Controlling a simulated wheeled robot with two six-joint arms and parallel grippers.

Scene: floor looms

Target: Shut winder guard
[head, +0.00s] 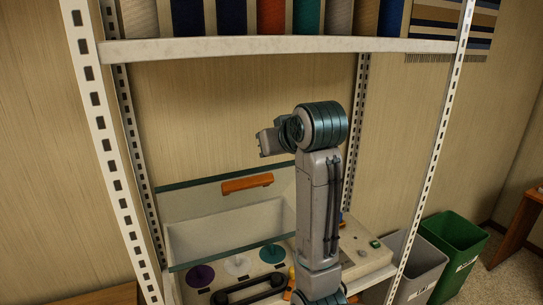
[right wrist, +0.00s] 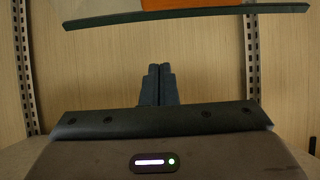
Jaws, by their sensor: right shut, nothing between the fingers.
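The winder guard (head: 225,205) is a clear panel with teal edges and an orange handle (head: 247,184). It stands raised at the back of the winder (head: 365,262), whose top with coloured discs is uncovered. My right gripper (head: 263,143) is above the handle and slightly right of it in the head view, apart from it. In the right wrist view its fingers (right wrist: 156,84) are shut and empty. The guard's teal edge (right wrist: 190,14) and part of the orange handle (right wrist: 197,3) cross the top there. My left gripper is not in view.
The winder sits in a white shelf frame (head: 115,150) with slotted posts. A shelf (head: 270,46) of coloured rolls is above my right arm. Grey and green bins (head: 455,235) stand right.

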